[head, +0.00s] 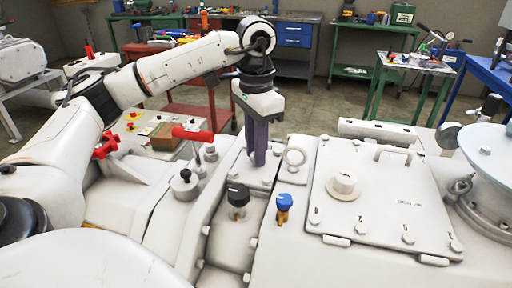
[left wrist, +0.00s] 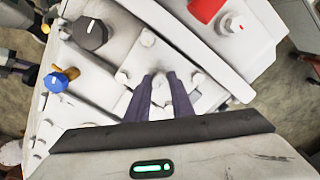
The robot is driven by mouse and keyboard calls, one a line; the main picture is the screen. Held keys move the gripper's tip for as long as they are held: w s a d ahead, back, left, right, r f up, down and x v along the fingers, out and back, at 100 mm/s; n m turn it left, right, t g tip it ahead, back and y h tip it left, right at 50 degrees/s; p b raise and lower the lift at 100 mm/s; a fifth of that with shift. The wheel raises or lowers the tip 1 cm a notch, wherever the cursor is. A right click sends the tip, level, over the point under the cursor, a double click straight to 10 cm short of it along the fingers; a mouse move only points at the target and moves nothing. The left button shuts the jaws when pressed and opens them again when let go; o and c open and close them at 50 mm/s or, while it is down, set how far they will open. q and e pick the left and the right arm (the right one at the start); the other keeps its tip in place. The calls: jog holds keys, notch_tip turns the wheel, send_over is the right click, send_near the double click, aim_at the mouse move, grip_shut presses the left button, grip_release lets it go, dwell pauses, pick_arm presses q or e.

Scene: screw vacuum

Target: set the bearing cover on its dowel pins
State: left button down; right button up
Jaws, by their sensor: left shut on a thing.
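The fingers hide most of this piece in the head view. The dowel pins cannot be told apart from the several white bolt heads nearby. My right gripper is not in view.
A black knob (head: 238,196) and a blue knob (head: 284,203) stand just in front of the gripper. A red-handled lever (head: 193,135) is to the left.

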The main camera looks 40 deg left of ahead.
pick_arm(q)
jog(key=c, duration=1.5)
grip_release()
jog(key=shift+o, duration=0.2)
jog(key=shift+f, duration=0.1)
notch_tip(320, 180, up, 10)
jog(key=p, duration=0.3)
jog(key=shift+r, duration=0.25)
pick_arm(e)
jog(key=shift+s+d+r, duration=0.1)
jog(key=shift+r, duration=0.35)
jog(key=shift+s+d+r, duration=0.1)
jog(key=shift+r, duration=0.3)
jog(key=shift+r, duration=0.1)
